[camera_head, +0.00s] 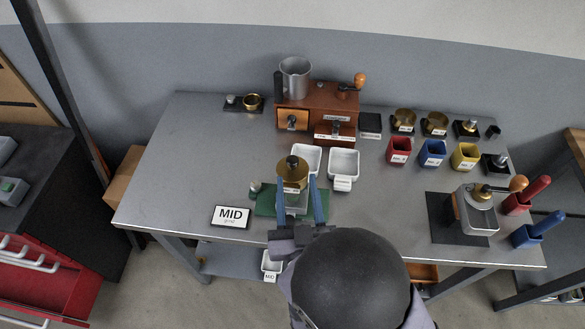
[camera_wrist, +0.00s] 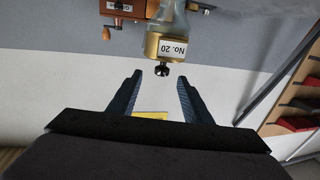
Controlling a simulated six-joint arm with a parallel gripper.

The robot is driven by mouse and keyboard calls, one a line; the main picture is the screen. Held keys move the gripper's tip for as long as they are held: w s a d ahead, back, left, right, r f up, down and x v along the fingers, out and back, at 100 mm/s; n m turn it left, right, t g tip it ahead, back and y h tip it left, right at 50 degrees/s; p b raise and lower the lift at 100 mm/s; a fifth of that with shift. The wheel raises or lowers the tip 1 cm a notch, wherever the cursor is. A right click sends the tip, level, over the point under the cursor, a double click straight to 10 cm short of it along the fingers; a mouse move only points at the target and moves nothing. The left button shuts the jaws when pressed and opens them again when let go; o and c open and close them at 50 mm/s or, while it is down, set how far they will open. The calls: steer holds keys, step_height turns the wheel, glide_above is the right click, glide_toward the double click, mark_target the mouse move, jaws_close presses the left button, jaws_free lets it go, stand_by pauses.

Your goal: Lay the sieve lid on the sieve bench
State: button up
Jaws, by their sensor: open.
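A brass sieve stack (camera_head: 292,176) with a black knob (camera_head: 292,162) on its lid stands over the green mat (camera_head: 262,203). In the wrist view, the brass sieve (camera_wrist: 166,45) bears a "No. 20" label, and the lid's black knob (camera_wrist: 163,69) points toward my gripper. My gripper (camera_wrist: 160,80) is open, with the knob beyond its fingertips and nothing visibly held. In the head view, my blue fingers (camera_head: 300,182) show on either side of the stack's lower part. My arm hides part of the mat and the table's front edge.
Two white trays (camera_head: 344,163) stand just behind the stack, with a wooden grinder (camera_head: 318,104) farther back. Red, blue and yellow cups (camera_head: 432,153) stand to the right. The table's left part is clear.

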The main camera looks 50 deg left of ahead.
mark_target(293, 165)
steer(key=shift+p+x, duration=0.45)
steer(key=shift+x, duration=0.35)
steer(key=shift+w+a, duration=0.15)
steer(key=shift+a, duration=0.15)
steer(key=shift+w+a+r+p, duration=0.15)
steer(key=shift+a+r+p, duration=0.05)
steer(key=shift+p, duration=0.2)
steer(key=p+x, duration=0.2)
steer(key=shift+w+a+r, duration=0.15)
steer(key=shift+a+r, duration=0.15)
steer(key=shift+a, duration=0.1)
steer(key=shift+f+x, duration=0.2)
steer(key=shift+x, duration=0.7)
steer(key=shift+c, duration=0.7)
jaws_close()
